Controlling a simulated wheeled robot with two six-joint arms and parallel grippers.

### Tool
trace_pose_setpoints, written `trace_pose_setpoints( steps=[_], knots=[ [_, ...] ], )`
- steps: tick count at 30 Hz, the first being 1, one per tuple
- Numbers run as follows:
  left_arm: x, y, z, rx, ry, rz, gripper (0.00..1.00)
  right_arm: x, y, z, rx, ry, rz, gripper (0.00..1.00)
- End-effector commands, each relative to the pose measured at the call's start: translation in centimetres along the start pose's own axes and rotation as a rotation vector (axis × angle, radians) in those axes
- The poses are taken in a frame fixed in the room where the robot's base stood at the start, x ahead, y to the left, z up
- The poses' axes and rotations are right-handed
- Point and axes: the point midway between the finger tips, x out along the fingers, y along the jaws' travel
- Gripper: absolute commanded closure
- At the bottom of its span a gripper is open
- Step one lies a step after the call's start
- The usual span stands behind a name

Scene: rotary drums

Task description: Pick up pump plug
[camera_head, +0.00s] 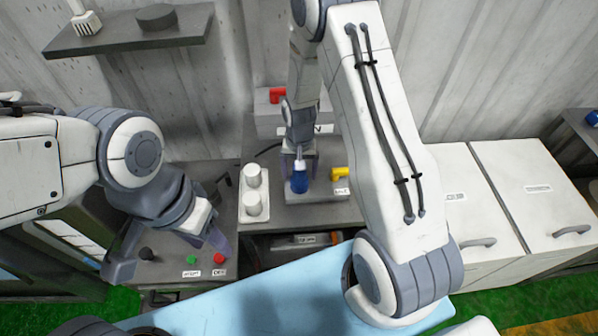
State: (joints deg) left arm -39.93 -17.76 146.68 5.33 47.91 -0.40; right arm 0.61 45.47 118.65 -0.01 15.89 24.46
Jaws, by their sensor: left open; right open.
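A blue piece with a white top (299,184), probably the pump plug, stands upright on the grey bench in the middle. My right gripper (300,168) reaches down from above with its fingers open around or just above the blue piece. I cannot tell whether they touch it. My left gripper (208,242) is open and empty at the left, over the control panel and away from the blue piece.
Red and green buttons (191,260) are below my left gripper. White cabinets (530,190) stand at right. A dark shelf (120,40) hangs upper left.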

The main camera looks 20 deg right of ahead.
Motion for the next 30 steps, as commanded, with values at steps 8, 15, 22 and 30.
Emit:
trace_pose_setpoints(
  steps=[8,15,22,30],
  knots=[
    [0.0,0.0,0.0,0.0,0.0,0.0,0.5,0.1,0.0,0.0,0.0,0.001,0.0,0.29],
    [0.0,0.0,0.0,0.0,0.0,0.0,0.5,0.1,0.0,0.0,0.0,0.0,0.0,1.0],
    [0.0,0.0,0.0,0.0,0.0,0.0,0.5,0.1,0.0,0.0,0.0,0.0,0.0,1.0],
    [0.8,-0.1,0.0,-0.001,0.0,0.0,0.5,-1.1,-0.1,-0.1,0.0,0.004,-0.002,1.0]
  ],
)
